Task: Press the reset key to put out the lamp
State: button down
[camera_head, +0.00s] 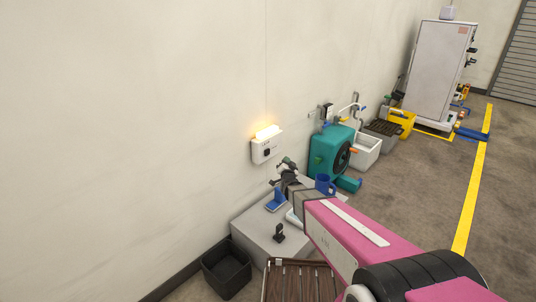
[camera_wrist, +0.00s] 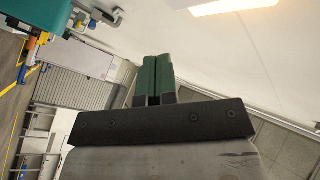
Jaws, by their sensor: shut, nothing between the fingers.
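A white box (camera_head: 259,155) is fixed to the wall, with a glowing orange-yellow lamp (camera_head: 267,131) on its top. A small dark key (camera_head: 267,152) shows on its front face. My gripper (camera_head: 286,162) is just right of and below the box in the head view, and seems apart from it. In the wrist view its two green fingers (camera_wrist: 153,80) are together with nothing between them. A pale lit edge of the box (camera_wrist: 235,5) shows at the top of the wrist view; the key is not visible there.
Below is a grey cabinet (camera_head: 255,232) with a blue holder (camera_head: 276,200), a small black stand (camera_head: 279,233) and a blue mug (camera_head: 324,184). A teal machine (camera_head: 327,150) stands to the right. A black bin (camera_head: 226,268) is at lower left. The wall left of the box is bare.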

jog(key=w+a, duration=0.5)
jog(key=a, duration=0.1)
jog(key=shift+a, duration=0.3)
jog(key=shift+w, duration=0.1)
dwell(1.9)
jog(key=shift+w+a, duration=0.25)
jog(key=shift+a, duration=0.1)
jog(key=shift+w+a, duration=0.35)
jog(key=shift+a, duration=0.1)
dwell(1.0)
jog(key=shift+s+d, duration=0.65)
jog(key=shift+d, duration=0.15)
dwell(0.3)
jog(key=shift+s+d, duration=0.8)
jog(key=shift+d, duration=0.2)
jog(key=shift+s+d, duration=0.75)
jog(key=shift+d, duration=0.2)
jog(key=shift+d, duration=0.1)
